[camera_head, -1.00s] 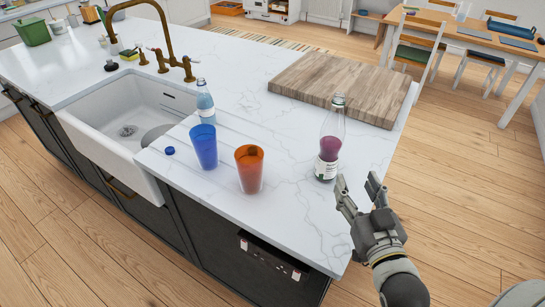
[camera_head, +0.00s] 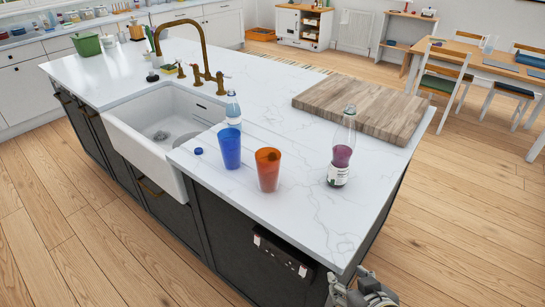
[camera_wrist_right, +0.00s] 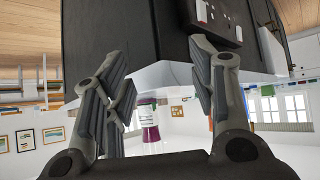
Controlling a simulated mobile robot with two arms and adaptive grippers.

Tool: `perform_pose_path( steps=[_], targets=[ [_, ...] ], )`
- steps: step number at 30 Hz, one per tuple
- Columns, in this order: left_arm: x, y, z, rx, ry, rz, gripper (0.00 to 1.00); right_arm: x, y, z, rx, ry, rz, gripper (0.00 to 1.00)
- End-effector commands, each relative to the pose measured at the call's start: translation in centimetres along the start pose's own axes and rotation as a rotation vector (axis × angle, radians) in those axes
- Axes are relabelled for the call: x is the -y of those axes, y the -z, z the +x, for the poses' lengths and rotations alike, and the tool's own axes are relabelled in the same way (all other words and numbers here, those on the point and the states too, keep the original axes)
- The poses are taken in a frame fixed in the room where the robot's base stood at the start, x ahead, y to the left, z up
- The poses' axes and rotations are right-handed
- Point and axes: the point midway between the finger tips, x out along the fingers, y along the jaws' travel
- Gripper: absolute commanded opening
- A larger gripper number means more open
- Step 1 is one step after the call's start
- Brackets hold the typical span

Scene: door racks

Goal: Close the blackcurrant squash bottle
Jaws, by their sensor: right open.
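The blackcurrant squash bottle (camera_head: 341,155) stands upright near the right edge of the white counter. It is clear, with purple liquid and a pale label; whether its top is open or capped is too small to tell. In the right wrist view the bottle (camera_wrist_right: 150,132) appears upside down between my fingers. A small blue cap (camera_head: 198,151) lies on the counter near the sink. My right gripper (camera_head: 350,279) is open and empty, low beyond the counter's near end and apart from the bottle. My left gripper is out of view.
A blue cup (camera_head: 229,149) and an orange cup (camera_head: 268,170) stand left of the bottle. A clear bluish bottle (camera_head: 233,108) stands by the sink (camera_head: 146,148). A wooden board (camera_head: 365,108) lies behind the squash bottle. The counter's near right corner is clear.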

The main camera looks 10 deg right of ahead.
Motion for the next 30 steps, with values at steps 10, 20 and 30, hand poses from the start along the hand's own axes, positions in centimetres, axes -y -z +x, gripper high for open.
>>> perform_pose_path(
  steps=[10,20,30],
  targets=[
    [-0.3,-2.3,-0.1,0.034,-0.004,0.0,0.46,3.0,-10.4,-1.0,0.453,0.082,-0.129,0.52],
    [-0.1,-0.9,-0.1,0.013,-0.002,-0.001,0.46,3.9,-18.8,5.1,0.59,0.1,-0.163,0.52],
    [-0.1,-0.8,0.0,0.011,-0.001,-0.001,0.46,4.0,-31.8,12.7,0.652,0.107,-0.174,0.52]
  ],
)
